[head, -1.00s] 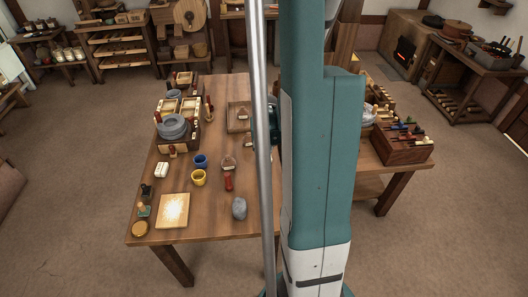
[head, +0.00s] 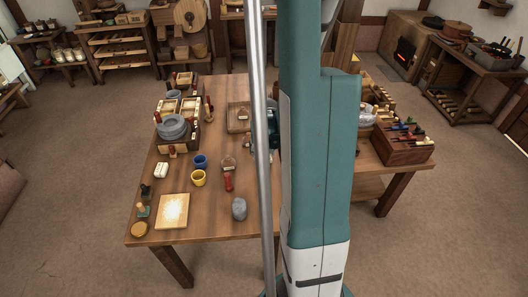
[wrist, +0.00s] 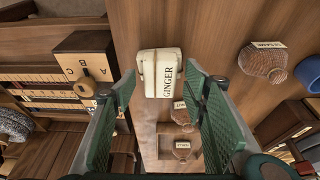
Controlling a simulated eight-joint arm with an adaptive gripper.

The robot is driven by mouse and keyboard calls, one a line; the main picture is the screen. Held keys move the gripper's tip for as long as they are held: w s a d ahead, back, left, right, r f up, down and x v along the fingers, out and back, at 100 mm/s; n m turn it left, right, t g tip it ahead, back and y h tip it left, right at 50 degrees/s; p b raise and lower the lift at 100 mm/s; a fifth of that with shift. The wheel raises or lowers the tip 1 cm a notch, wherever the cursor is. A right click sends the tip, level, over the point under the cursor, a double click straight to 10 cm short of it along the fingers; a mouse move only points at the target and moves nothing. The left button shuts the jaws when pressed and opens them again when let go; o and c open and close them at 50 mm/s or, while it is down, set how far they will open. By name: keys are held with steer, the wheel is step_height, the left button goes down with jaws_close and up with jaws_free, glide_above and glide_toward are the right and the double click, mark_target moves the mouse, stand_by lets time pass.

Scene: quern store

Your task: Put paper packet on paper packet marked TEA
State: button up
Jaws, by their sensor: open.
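A white paper packet marked GINGER (wrist: 160,73) lies on the wooden surface in the wrist view. My gripper (wrist: 160,85) is open, its two green-padded fingers to the left and right of the packet in the picture. The packet shows between and beyond the fingertips, and I see no contact. In the head view my column hides most of the arm and the gripper. A small white block-like thing (head: 161,170) stands on the table's left side; its marking is too small to read. I cannot make out a packet marked TEA.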

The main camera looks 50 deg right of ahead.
steer(key=shift+r, duration=0.2)
steer(key=p+v, duration=0.3)
steer(key=v, duration=0.8)
steer(key=shift+r, duration=0.4)
steer(key=shift+s+a, duration=0.1)
stand_by(0.9)
steer(key=w+a+r+n+t, duration=0.1)
steer(key=a+r, duration=0.3)
steer(key=a, duration=0.3)
steer(key=w+a+r+n+t, duration=0.1)
steer(key=a+r+n, duration=0.1)
steer(key=a+r, duration=0.35)
steer(key=w+a+r+n, duration=0.1)
steer(key=w+a+r, duration=0.15)
steer(key=a, duration=0.55)
steer(key=s+a+r+n+t+y, duration=0.1)
steer(key=s+a+r+n, duration=0.1)
steer(key=a, duration=0.8)
steer(key=s+a+r+n+t+y, duration=0.1)
steer(key=s+a+r+n, duration=0.2)
steer(key=a, duration=0.7)
steer(key=s+r, duration=0.2)
steer(key=s, duration=0.1)
steer(key=shift+s+a+t, duration=0.2)
steer(key=shift+a+t, duration=0.2)
